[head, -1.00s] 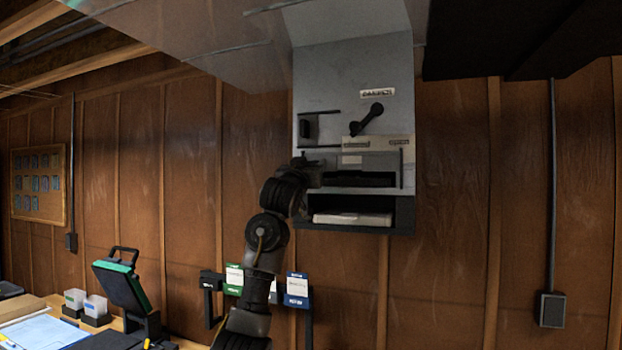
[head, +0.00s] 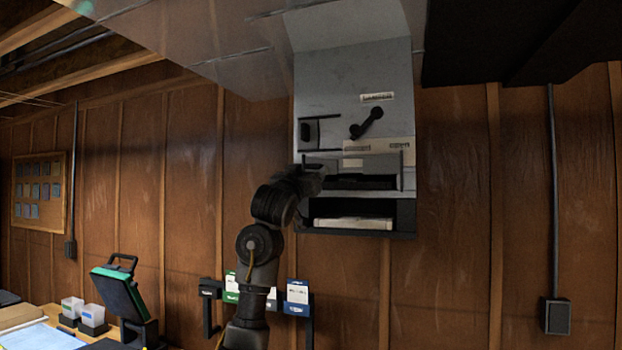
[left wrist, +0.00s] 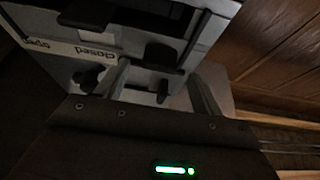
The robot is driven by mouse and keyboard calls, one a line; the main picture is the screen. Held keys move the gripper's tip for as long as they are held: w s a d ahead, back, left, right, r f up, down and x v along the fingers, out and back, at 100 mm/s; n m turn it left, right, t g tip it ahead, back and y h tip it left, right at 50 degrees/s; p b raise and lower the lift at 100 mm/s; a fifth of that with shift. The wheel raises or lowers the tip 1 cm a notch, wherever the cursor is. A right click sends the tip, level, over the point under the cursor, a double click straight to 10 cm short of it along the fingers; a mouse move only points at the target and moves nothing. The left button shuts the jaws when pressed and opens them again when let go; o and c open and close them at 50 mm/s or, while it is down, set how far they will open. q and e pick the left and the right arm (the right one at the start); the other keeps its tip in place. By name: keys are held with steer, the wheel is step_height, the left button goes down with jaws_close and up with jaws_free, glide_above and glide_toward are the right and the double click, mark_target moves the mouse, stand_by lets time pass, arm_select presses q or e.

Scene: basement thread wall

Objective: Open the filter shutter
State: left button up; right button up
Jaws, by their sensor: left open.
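The filter shutter (head: 377,163) is a grey panel on the front of a grey duct cabinet, above a dark slot. A pale label strip (head: 352,149) runs along its top. My left gripper (head: 318,178) is at the left end of the shutter, hiding that end. In the left wrist view its two fingers (left wrist: 158,76) are spread apart. A dark knob (left wrist: 162,55) shows between and just beyond them; contact cannot be told. My right gripper is out of view.
Above the shutter are a damper label (head: 377,97) and a black lever (head: 367,123). An open bay below holds a pale filter (head: 353,223). Cards (head: 297,292) hang on a rack below. A bench with a green-edged device (head: 122,295) stands at lower left.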

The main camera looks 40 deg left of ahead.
arm_select(q)
steer(key=b+v, duration=0.3)
steer(key=v, duration=0.4)
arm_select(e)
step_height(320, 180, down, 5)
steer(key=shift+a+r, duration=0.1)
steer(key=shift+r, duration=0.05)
arm_select(q)
steer(key=shift+s, duration=0.1)
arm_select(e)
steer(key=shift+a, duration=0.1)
arm_select(q)
steer(key=shift+d+f, duration=0.1)
steer(key=shift+f, duration=0.05)
